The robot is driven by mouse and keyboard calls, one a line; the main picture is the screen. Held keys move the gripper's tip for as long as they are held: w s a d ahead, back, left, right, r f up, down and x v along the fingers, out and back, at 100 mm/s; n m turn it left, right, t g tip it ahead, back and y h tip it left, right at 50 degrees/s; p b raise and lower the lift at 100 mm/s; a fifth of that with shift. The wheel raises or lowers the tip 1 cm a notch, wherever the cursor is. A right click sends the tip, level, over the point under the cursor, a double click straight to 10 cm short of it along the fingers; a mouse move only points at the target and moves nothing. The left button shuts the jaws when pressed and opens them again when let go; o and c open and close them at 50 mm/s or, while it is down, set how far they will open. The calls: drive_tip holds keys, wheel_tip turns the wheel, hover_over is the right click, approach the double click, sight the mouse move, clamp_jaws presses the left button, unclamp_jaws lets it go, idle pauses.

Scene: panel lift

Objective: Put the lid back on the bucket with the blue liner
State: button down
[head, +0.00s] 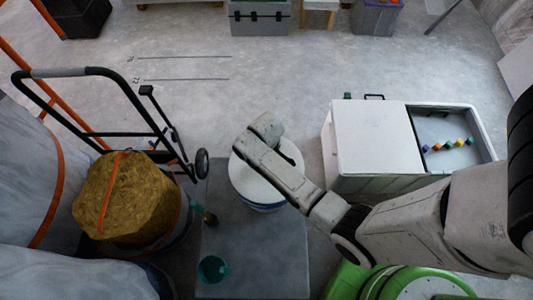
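A round white lid (255,183) lies flat, or nearly so, over a bucket (264,208) in the middle of the head view. A blue band shows just below the lid's near edge. I cannot tell from here whether the lid rests fully on the rim. My arm reaches in from the right and crosses over the lid. My gripper (264,130) is at the arm's end, near the lid's far edge. Its fingers are hidden by the wrist, so I cannot see whether it is open or touches the lid.
A dark grey mat (250,250) lies under the bucket, with a teal cup (212,269) on it. A straw-coloured bale (122,200) and a black hand truck (105,75) stand left. A white chest (375,135) is right, a green object (405,283) at the front.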

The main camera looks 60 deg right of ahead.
drive_tip(key=c, duration=0.9)
unclamp_jaws()
drive_tip(key=shift+o, duration=0.4)
drive_tip(key=o, duration=0.4)
drive_tip(key=shift+r, duration=0.15)
drive_tip(key=shift+r+p, duration=3.4)
drive_tip(key=shift+p, duration=0.4)
drive_tip(key=shift+c, duration=0.3)
clamp_jaws()
